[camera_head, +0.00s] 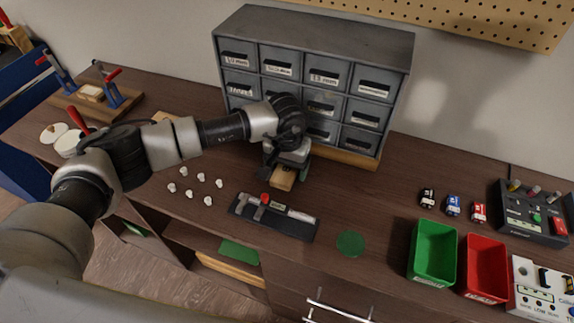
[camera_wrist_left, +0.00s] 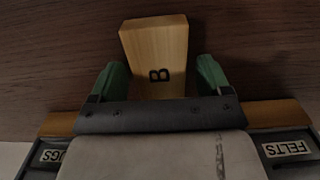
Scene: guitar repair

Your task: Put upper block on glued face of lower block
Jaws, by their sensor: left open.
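A wooden block marked B (camera_wrist_left: 157,55) lies on the bench in front of the drawer cabinet. It also shows in the head view (camera_head: 283,180), partly hidden under my gripper. My left gripper (camera_wrist_left: 160,82) is open, its green fingers on either side of the block's near end, with small gaps visible. In the head view the gripper (camera_head: 285,176) points down over the block. Another pale block (camera_head: 91,93) sits on a wooden board (camera_head: 72,105) between clamps at the far left. I cannot tell whether its face has glue. My right gripper is not in view.
A grey drawer cabinet (camera_head: 310,50) stands close behind the gripper. Several white knobs (camera_head: 201,177), a dark tool tray (camera_head: 243,209) and a green disc (camera_head: 350,243) lie in front. Green (camera_head: 415,262) and red bins (camera_head: 468,267) stand right. A white pot (camera_head: 68,146) stands left.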

